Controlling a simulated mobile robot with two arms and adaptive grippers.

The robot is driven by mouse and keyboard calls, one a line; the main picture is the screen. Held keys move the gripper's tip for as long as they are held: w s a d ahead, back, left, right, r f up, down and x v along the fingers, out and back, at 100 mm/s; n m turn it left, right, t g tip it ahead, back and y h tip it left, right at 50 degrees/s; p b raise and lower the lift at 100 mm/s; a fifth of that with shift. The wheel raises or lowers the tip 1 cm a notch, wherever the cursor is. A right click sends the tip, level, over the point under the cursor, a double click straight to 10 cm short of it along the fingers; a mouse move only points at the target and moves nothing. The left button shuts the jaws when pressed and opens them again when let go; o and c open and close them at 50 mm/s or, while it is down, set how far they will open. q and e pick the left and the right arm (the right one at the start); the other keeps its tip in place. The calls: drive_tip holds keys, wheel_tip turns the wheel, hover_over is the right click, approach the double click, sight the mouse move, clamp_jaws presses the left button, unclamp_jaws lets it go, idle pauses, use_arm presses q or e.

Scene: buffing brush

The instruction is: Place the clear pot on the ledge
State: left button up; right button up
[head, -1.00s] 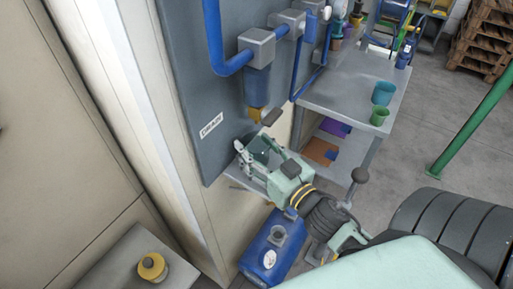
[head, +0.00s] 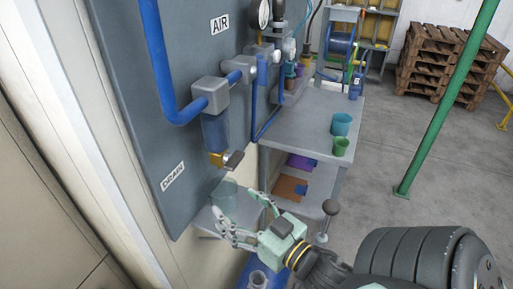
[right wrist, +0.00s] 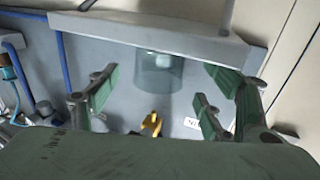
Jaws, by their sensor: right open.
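The clear pot (head: 227,190) is a see-through, bluish cup standing upright on the grey ledge (head: 204,223), below the drain bowl of the blue pipe. My right gripper (head: 238,206) is open, with its fingers pointing at the pot and the pot just ahead of the fingertips. In the right wrist view the pot (right wrist: 158,75) shows between and beyond the spread fingers, its base at the ledge (right wrist: 150,30), which appears at the top. No finger seems to press on it. My left gripper is not in view.
A drain valve with a yellow part (head: 217,159) hangs above the pot. The grey panel (head: 120,110) stands close behind. A grey table (head: 300,115) holds a teal cup (head: 341,124) and a green cup (head: 340,146). A green post (head: 450,90) stands right, with open floor around it.

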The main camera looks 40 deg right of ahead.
drive_tip(key=s, duration=0.4)
drive_tip(key=shift+s+d+f+b, duration=0.1)
drive_tip(key=shift+b, duration=0.3)
drive_tip(key=shift+s, duration=0.95)
